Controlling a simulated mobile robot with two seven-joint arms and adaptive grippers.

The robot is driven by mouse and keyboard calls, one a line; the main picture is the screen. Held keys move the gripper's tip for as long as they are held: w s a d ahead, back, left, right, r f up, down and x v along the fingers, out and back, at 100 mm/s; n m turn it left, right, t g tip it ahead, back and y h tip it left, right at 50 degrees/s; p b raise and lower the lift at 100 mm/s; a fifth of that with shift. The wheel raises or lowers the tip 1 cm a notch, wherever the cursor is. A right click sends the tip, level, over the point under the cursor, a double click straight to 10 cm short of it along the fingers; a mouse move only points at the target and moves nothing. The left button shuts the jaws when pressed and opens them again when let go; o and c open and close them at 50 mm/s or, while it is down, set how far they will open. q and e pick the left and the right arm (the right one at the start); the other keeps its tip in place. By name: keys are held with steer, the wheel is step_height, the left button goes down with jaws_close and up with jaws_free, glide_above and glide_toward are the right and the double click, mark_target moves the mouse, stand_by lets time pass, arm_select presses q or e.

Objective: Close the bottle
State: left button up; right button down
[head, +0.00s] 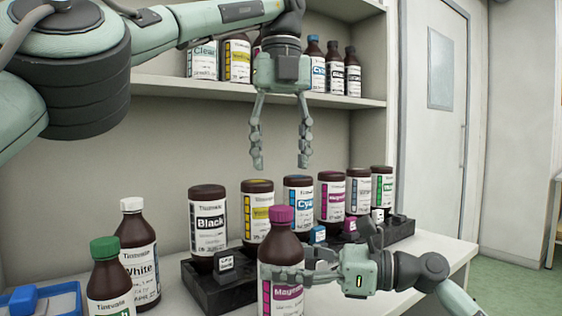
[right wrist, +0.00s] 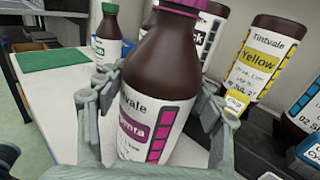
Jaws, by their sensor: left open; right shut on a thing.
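A brown bottle labelled Magenta (head: 281,262) stands upright at the front of the counter, with a magenta cap (head: 282,213) on its neck. My right gripper (head: 300,277) is shut around its body from the right. In the right wrist view the bottle (right wrist: 150,85) sits between both fingers, and the cap (right wrist: 188,5) is cut off by the top edge. I cannot tell how tightly the cap sits. My left gripper (head: 281,165) is open and empty, pointing down above the row of bottles, higher than the magenta cap and behind it.
A white-capped White bottle (head: 140,262) and a green-capped bottle (head: 108,285) stand at the left, near a blue tray (head: 45,300). Several inverted ink bottles, including Black (head: 208,222), stand in a dark rack (head: 225,290) behind. A shelf (head: 200,90) with more bottles is above.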

mark_target(281, 208)
arm_select(q)
steer(key=shift+f, duration=4)
steer(key=shift+c, duration=0.5)
jaws_close()
steer(key=m, duration=1.8)
steer(key=shift+o, duration=1.1)
jaws_free()
